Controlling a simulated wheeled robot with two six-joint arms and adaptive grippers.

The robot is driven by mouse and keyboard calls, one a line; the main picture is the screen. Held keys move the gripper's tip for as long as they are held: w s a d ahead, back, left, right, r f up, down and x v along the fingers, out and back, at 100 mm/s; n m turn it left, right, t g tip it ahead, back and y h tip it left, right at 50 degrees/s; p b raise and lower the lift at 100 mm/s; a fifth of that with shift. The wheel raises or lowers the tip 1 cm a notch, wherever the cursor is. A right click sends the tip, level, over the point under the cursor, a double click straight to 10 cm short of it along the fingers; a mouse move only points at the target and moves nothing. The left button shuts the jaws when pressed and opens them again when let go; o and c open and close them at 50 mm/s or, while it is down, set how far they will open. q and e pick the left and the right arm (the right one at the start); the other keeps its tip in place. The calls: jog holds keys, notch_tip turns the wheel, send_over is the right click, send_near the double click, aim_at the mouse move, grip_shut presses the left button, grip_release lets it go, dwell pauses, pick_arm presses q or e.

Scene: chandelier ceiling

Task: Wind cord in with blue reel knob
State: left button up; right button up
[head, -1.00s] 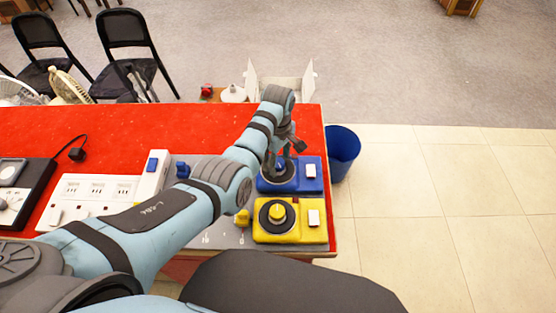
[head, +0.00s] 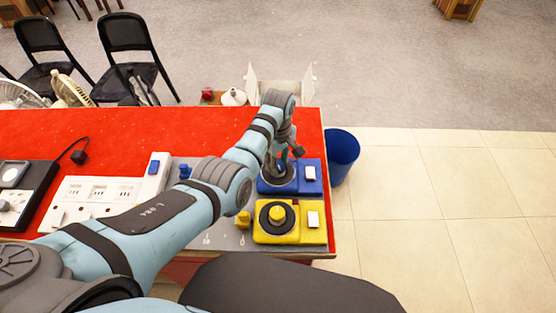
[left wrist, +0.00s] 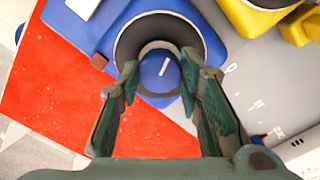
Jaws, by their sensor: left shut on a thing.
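The blue reel unit (head: 308,171) sits near the right end of the red table, with a white label on its right side. Its round blue knob (left wrist: 158,76) has a white mark and sits inside a dark ring (left wrist: 128,45). My left gripper (left wrist: 161,70) reaches down over it, one finger on each side, shut on the knob. In the head view the left gripper (head: 286,165) partly hides the knob. A yellow reel unit (head: 262,232) with a yellow knob stands nearer to me. My right gripper is not in view.
A blue bin (head: 343,150) stands on the floor beyond the table's right edge. A white power strip (head: 85,190) and a black device (head: 38,180) lie left on the red table (head: 130,125).

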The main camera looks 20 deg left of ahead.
pick_arm(q)
jog(key=m+p, duration=0.1)
jog(key=m, duration=0.3)
jog(key=shift+s+p, duration=0.1)
jog(key=shift+p, duration=0.3)
jog(key=m+p, duration=0.1)
jog(key=m, duration=0.3)
jog(key=shift+m, duration=0.3)
jog(key=m, duration=0.5)
jog(key=shift+p, duration=0.35)
jog(key=m, duration=0.5)
jog(key=shift+m, duration=0.4)
jog(key=m, duration=0.5)
jog(key=shift+f, duration=0.1)
jog(key=m, duration=0.5)
jog(key=shift+m, duration=0.4)
jog(key=m, duration=0.5)
jog(key=shift+m, duration=0.3)
jog(key=m, duration=0.4)
jog(key=shift+s+f+m, duration=0.1)
jog(key=shift+m, duration=0.2)
